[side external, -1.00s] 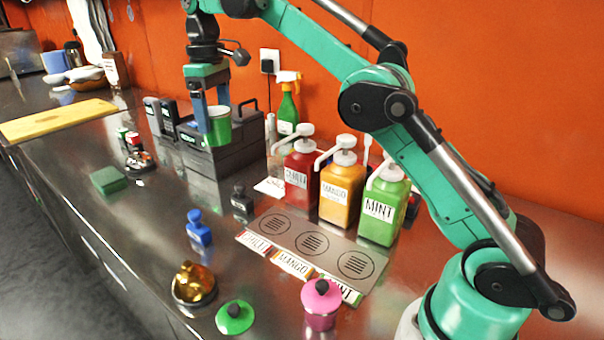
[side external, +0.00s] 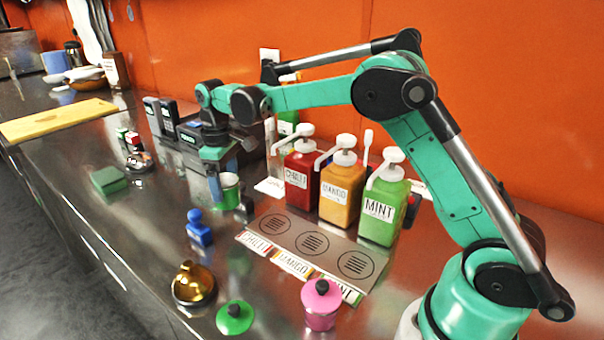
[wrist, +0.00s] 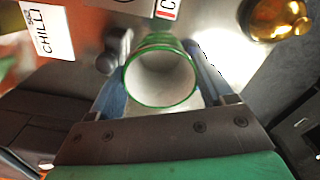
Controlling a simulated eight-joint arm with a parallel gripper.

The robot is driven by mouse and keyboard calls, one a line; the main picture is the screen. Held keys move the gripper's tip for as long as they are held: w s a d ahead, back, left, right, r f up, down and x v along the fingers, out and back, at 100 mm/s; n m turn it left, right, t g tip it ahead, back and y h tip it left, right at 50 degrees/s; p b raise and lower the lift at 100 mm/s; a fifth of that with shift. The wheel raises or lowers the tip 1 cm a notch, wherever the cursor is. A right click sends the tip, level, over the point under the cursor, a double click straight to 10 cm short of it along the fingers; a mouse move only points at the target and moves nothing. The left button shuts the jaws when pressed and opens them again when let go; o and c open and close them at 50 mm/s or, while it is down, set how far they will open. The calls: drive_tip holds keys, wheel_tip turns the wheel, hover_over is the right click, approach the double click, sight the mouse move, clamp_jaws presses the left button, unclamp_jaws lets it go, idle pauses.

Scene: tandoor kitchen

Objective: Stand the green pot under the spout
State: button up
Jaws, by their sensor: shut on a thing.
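My gripper (side external: 222,190) is shut on the green pot (side external: 229,197), low over the steel counter beside the black knobbed item. Whether the pot touches the counter I cannot tell. In the wrist view the open, white-lined pot (wrist: 160,80) sits between my two blue fingers (wrist: 158,88). The red chilli dispenser (side external: 301,180), orange mango dispenser (side external: 341,192) and green mint dispenser (side external: 384,211) stand in a row to the right, with white pump spouts. A grey mat (side external: 290,228) with three printed circles lies in front of them, apart from the pot.
A blue knobbed item (side external: 199,232) stands just in front of the pot. A brass pot (side external: 194,284), a green lid (side external: 235,317) and a pink lidded pot (side external: 321,308) stand nearer the front. The mat's circles are clear.

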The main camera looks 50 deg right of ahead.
wheel_tip(320, 180, down, 6)
drive_tip(key=shift+f, duration=0.25)
drive_tip(key=o, duration=1.2)
drive_tip(key=shift+f, duration=0.1)
drive_tip(key=shift+c, duration=0.2)
